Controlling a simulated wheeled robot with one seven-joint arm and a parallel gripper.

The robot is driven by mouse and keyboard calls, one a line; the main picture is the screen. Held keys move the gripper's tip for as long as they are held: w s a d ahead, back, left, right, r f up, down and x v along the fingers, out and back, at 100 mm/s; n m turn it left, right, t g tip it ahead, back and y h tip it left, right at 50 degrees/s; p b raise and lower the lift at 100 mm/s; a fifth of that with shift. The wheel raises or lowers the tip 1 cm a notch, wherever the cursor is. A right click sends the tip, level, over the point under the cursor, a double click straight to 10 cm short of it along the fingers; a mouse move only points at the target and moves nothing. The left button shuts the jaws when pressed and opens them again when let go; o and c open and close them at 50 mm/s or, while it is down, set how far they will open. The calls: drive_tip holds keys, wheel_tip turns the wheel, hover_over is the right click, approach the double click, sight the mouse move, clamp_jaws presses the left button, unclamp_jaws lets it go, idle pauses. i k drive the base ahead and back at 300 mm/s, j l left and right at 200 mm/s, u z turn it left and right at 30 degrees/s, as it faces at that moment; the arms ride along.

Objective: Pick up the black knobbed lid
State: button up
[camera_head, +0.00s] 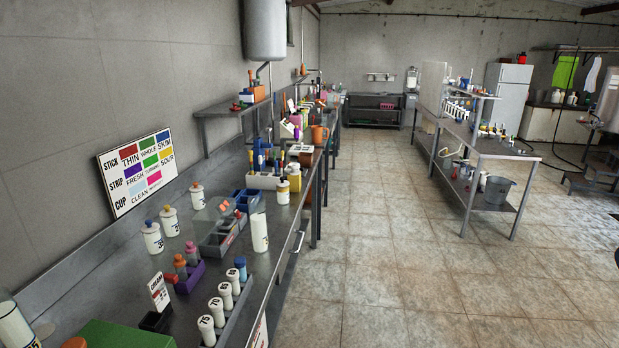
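I cannot make out a black knobbed lid anywhere in the head camera view. Farther items on the bench are too small to tell apart. My gripper is not in view.
The long steel bench (262,262) at left is crowded. It carries a row of white-capped tubes (217,310), a purple rack (189,279) and a grey tray (220,243). A colour chart (137,172) leans behind. The tiled floor (390,240) right of it is clear.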

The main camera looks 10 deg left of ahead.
sight(282, 183)
drive_tip(key=i+u, duration=0.15)
drive_tip(key=i, duration=0.4)
drive_tip(key=i+l+u, duration=0.15)
drive_tip(key=i, duration=0.4)
drive_tip(key=i+l+u, duration=0.15)
drive_tip(key=i, duration=0.4)
drive_tip(key=i+l+u, duration=0.3)
drive_tip(key=i+u, duration=0.2)
drive_tip(key=i+l+u, duration=0.7)
drive_tip(key=l+u, duration=0.25)
